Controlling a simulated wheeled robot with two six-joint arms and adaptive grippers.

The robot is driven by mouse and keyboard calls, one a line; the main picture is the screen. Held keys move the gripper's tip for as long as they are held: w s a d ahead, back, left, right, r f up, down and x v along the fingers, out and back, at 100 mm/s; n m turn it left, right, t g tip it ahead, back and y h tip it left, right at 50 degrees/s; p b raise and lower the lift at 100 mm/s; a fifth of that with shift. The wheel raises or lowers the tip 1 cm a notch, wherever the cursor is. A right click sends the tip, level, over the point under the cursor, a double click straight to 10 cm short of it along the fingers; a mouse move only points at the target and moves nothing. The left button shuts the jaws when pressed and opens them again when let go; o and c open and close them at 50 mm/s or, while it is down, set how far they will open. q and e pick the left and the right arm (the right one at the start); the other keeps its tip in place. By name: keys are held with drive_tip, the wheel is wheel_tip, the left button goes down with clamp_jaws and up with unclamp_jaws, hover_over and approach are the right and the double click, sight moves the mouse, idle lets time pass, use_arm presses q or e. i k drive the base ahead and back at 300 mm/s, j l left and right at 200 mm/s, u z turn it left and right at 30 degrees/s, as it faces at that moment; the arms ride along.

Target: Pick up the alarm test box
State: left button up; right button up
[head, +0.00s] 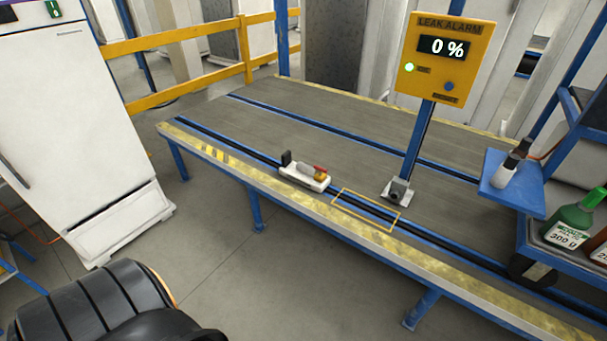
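No thing in view carries a readable label as the alarm test box, so I cannot tell for sure which it is. A small white device with a red knob and a dark upright end (304,177) sits on the near blue rail of the conveyor table. The yellow leak alarm panel (445,62) reads 0 % with a green light lit. Neither of my grippers is in view.
The conveyor table (330,125) has a yellow-outlined rectangle (364,211) right of the white device. A blue shelf (515,202) holds a white, dark-topped handheld item (508,167). A green bottle (574,218) stands at right. A white fridge (75,110) stands left; floor between is clear.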

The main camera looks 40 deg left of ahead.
sight(300, 173)
drive_tip(key=i+j+z, duration=0.1)
drive_tip(key=j, duration=0.8)
drive_tip(key=i+j+z, duration=0.15)
drive_tip(key=j, duration=0.75)
drive_tip(key=i+j+z, duration=0.1)
drive_tip(key=j, duration=0.8)
drive_tip(key=i+j+z, duration=0.15)
drive_tip(key=j, duration=0.8)
